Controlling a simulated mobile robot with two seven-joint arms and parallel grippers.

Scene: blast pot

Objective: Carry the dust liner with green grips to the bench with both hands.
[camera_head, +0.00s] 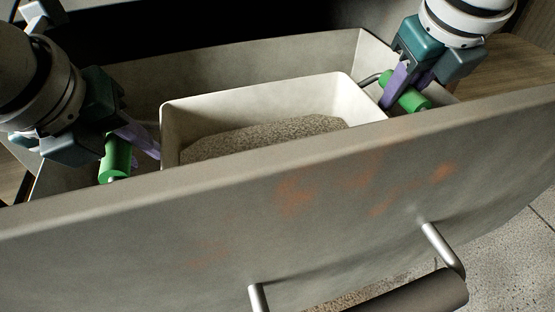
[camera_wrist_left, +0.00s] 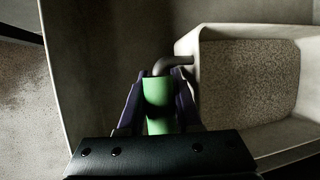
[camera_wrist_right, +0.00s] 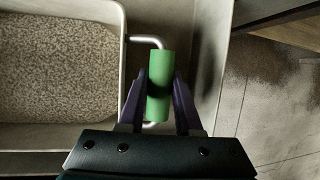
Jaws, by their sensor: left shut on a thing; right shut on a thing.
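The dust liner (camera_head: 255,108) is a pale open box with grey-brown grit (camera_head: 265,137) in it and a green grip at each end. It sits inside the larger grey pot, level as far as I can see; its underside is hidden. My left gripper (camera_wrist_left: 159,92) is shut on the left green grip (camera_head: 115,158). My right gripper (camera_wrist_right: 160,90) is shut on the right green grip (camera_head: 411,99). The liner's inside also shows in the left wrist view (camera_wrist_left: 250,80) and the right wrist view (camera_wrist_right: 60,65). The bench cannot be made out for certain.
The pot's thick front wall (camera_head: 300,215), with rusty patches, stands between the liner and the viewer. A dark bar handle (camera_head: 415,292) on metal posts sticks out from it. A wooden surface (camera_head: 510,68) lies at the right, with speckled floor (camera_head: 515,240) below.

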